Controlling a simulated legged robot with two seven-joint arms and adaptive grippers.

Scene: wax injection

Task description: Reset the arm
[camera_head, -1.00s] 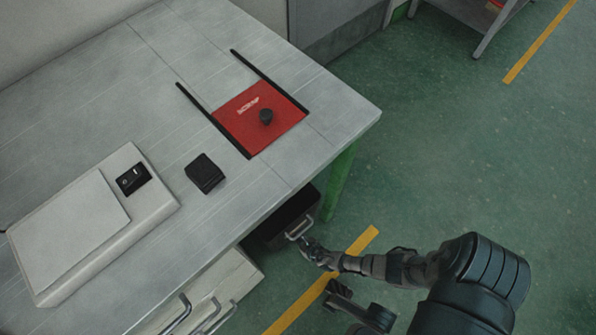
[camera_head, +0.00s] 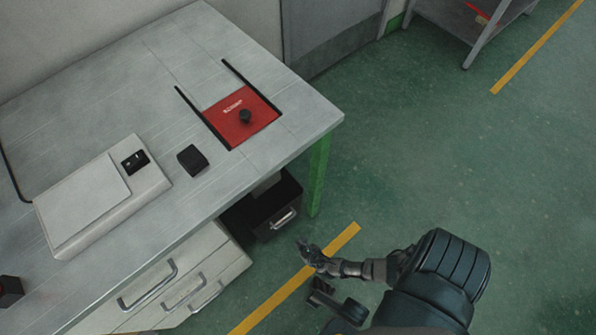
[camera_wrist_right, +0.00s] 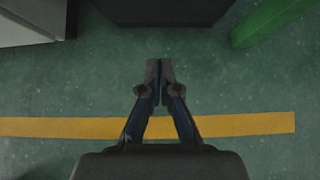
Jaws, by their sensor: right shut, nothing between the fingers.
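My right arm comes in from the lower right in the head view. Its gripper (camera_head: 303,246) is in the air in front of the table, a short way from the black drawer box (camera_head: 270,210) under it, and does not touch it. In the right wrist view the gripper (camera_wrist_right: 159,68) has its two fingers together with nothing between them, above the green floor. The dark front of the drawer box (camera_wrist_right: 165,10) shows at the top of that view. My left gripper is not in view.
The grey table (camera_head: 120,80) carries a red plate (camera_head: 240,118) with a black knob, a small black block (camera_head: 193,160) and a white flat machine (camera_head: 105,195). A white drawer cabinet (camera_head: 190,275) and a green leg (camera_head: 319,175) stand below.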

